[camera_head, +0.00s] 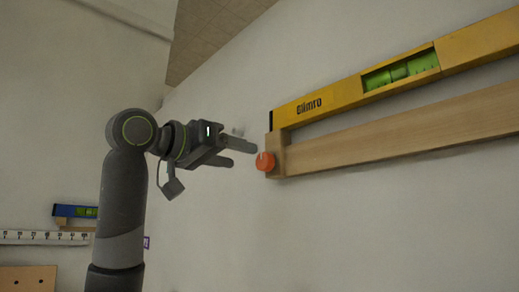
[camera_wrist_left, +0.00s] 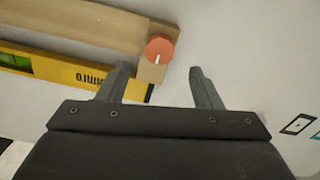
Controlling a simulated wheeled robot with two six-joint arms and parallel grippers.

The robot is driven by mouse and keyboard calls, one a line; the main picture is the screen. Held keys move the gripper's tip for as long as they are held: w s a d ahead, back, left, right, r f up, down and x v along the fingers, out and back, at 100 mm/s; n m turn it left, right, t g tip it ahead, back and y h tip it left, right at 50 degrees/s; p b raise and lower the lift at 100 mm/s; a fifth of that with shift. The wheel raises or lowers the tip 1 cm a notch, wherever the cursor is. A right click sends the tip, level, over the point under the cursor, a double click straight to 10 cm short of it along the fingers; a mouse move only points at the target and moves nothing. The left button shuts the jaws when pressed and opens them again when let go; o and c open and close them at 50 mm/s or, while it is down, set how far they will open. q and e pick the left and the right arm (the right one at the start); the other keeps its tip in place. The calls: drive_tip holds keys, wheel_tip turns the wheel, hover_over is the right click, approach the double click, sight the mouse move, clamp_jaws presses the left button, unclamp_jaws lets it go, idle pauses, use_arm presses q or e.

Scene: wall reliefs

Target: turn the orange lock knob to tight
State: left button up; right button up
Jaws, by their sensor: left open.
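The orange lock knob (camera_head: 265,161) sits on the left end of a wooden bar (camera_head: 400,139) on the wall. It is round with a white mark. In the left wrist view the knob (camera_wrist_left: 159,49) shows beyond the fingertips, between their lines, with its white mark pointing roughly down. My left gripper (camera_head: 240,155) is open and empty, just left of the knob in the head view and apart from it. In the wrist view its two fingers (camera_wrist_left: 161,73) are spread wide. My right gripper is not in view.
A yellow spirit level (camera_head: 340,95) with a green vial lies along the wall above the wooden bar. A blue level (camera_head: 75,211) and a white ruler strip (camera_head: 45,237) are at the lower left. Bare wall is below the bar.

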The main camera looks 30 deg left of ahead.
sight(261, 161)
use_arm(q)
drive_tip(key=p+x, duration=0.2)
drive_tip(key=x, duration=0.4)
drive_tip(key=shift+r+p, duration=0.15)
drive_tip(key=shift+p, duration=0.2)
drive_tip(key=shift+w+d, duration=0.25)
drive_tip(key=shift+w, duration=0.3)
drive_tip(key=shift+c, duration=0.2)
drive_tip(key=c, duration=0.9)
